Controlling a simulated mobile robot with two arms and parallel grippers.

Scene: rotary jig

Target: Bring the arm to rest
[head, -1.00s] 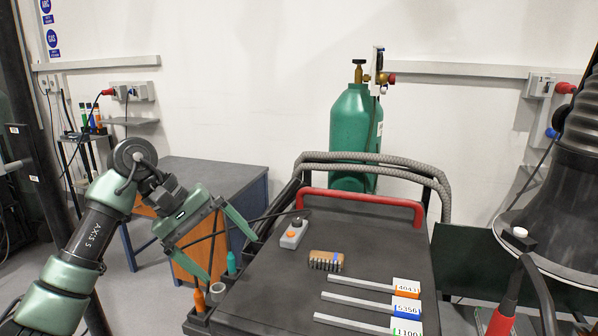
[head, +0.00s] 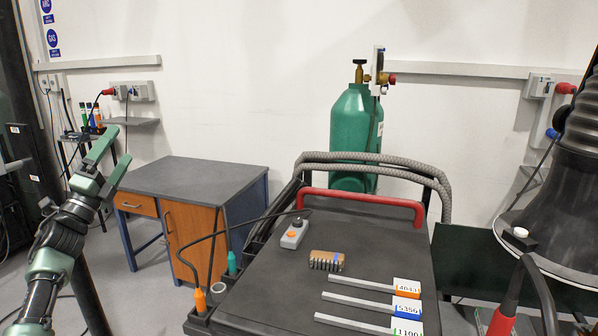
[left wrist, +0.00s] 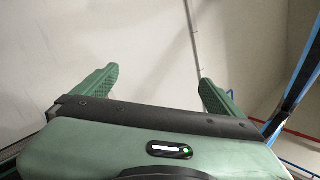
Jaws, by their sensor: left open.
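My left gripper (head: 115,160) is raised at the left of the head view, its green fingers pointing up and to the right. It is open and empty, in front of the wall and to the left of the desk. In the left wrist view its two fingers (left wrist: 158,88) stand wide apart with only bare wall between and beyond them. My left arm comes up from the bottom left corner. My right gripper does not show.
A black cart (head: 270,290) holds a grey control box (head: 294,234), a brush (head: 326,261) and several labelled rods (head: 367,310). Behind it stands a green gas cylinder (head: 352,125). A desk (head: 190,178) stands left of the cart. A dark post (head: 45,190) is close to my left arm.

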